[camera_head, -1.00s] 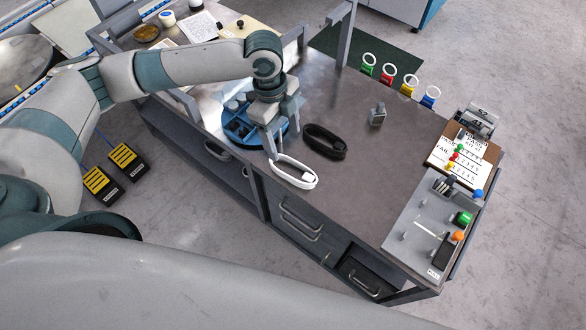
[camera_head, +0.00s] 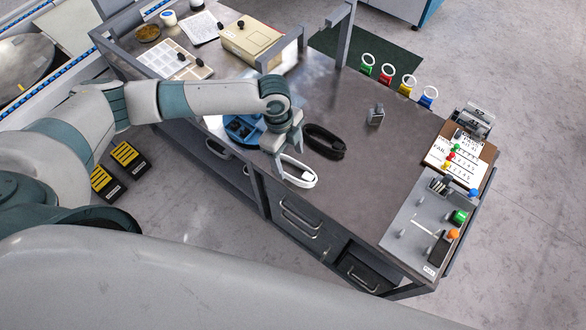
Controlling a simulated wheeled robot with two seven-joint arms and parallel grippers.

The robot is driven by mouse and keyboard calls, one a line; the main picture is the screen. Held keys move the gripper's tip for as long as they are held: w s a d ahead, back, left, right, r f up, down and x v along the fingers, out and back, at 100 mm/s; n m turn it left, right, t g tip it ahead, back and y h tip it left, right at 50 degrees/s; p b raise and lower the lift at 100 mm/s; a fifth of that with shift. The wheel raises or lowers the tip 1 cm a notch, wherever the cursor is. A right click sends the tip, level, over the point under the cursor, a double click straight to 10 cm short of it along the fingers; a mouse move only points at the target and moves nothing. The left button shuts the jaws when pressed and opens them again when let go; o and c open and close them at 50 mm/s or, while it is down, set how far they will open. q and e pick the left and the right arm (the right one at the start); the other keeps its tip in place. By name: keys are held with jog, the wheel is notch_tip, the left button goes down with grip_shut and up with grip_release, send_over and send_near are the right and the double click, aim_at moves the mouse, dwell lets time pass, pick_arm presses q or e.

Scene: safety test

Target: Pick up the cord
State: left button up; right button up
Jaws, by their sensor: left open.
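A white coiled cord (camera_head: 299,174) lies on the dark workbench (camera_head: 350,185) near its front edge. A black coiled cord (camera_head: 325,142) lies just behind it and to the right. My left gripper (camera_head: 287,162) points down at the left end of the white cord, with its fingers apart. One finger overlaps that end in the picture; I cannot tell whether it touches. My right gripper is not in view.
A blue round tray (camera_head: 238,131) sits left of the gripper, partly hidden by my arm. A small grey block (camera_head: 376,114) stands behind the cords. A control panel (camera_head: 413,234) and a clipboard (camera_head: 484,155) are at the right end. The bench middle is clear.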

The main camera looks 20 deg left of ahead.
aim_at(292, 167)
pick_arm(q)
jog(key=shift+w+d+f+p, duration=0.1)
jog(key=shift+d+f+p, duration=0.05)
jog(key=shift+f+p, duration=0.25)
jog(key=f, duration=0.1)
jog(key=f+p, duration=0.1)
jog(key=f, duration=0.1)
jog(key=shift+w+d+f, duration=0.1)
jog(key=shift+d+f, duration=0.15)
jog(key=shift+f, duration=0.45)
jog(key=shift+c, duration=0.7)
jog(key=c, duration=1.1)
jog(key=shift+r, duration=0.2)
